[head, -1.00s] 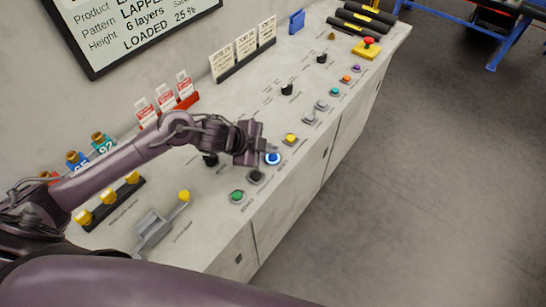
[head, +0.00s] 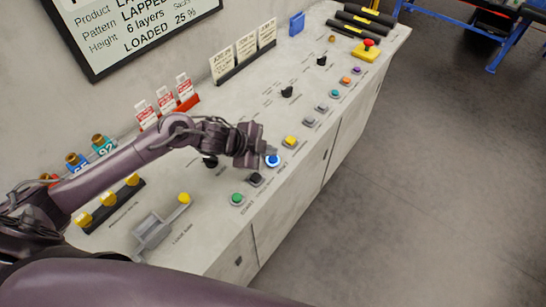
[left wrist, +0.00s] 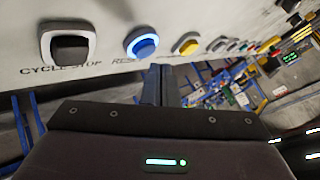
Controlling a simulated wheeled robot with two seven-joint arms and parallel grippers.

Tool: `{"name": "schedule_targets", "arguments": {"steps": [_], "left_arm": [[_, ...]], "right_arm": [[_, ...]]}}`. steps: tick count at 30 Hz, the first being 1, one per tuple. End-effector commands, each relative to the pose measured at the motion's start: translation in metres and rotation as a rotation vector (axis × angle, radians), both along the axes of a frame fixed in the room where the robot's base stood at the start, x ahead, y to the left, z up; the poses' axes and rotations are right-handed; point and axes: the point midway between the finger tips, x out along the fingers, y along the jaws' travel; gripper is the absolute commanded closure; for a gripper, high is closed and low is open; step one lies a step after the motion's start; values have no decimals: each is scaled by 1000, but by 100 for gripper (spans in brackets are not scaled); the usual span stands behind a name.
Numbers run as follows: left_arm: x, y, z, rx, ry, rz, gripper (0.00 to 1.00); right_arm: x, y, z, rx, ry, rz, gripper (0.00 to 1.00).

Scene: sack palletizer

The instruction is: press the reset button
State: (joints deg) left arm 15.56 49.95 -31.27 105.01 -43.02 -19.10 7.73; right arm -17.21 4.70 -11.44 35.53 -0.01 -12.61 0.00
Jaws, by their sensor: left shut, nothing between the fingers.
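The reset button (head: 272,160) is blue with a bright ring, on the sloping console top near its front edge. It also shows lit in the left wrist view (left wrist: 141,46), above a partly hidden label starting "RES". My left gripper (head: 262,150) is shut and empty, close beside the button on its wall side. In the left wrist view its dark fingers (left wrist: 159,80) end just below and right of the button. I cannot tell whether they touch it. My right gripper is not in view.
A black button (head: 256,179), marked cycle stop in the left wrist view, and a yellow button (head: 290,141) flank the blue one. A green button (head: 237,199) and a grey lever (head: 155,235) are nearer. A red emergency button (head: 368,43) stands at the far end.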

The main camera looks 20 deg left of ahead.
Motion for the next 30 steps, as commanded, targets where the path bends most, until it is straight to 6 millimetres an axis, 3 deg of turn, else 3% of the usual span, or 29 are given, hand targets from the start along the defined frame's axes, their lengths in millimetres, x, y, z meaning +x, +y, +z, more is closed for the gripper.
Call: {"name": "schedule_targets", "arguments": {"steps": [30], "left_arm": [[0, 0, -8, 0, 0, 0, 100]], "right_arm": [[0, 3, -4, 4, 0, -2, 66]]}}
